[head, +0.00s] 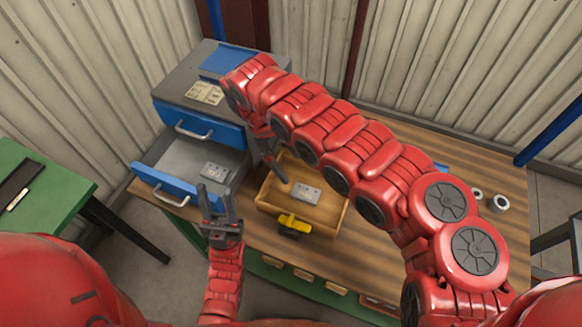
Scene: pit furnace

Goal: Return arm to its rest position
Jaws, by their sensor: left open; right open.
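My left gripper (217,196) is at the end of the short red arm at the lower left of centre. Its dark fingers point up the picture, apart and with nothing between them, in front of the open drawer. My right arm (345,140) stretches from the lower right across the table to the cabinet and bends down at its far end. My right gripper (278,162) hangs beside the left end of the wooden tray, partly hidden by the arm. It is open and I see nothing held in it.
The grey cabinet (190,62) has a blue drawer (178,187) pulled out, with a metal block (214,172) inside. The wooden tray (336,217) holds another metal block (306,193); a yellow-black item (293,223) is at its front. A green table (55,205) stands left.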

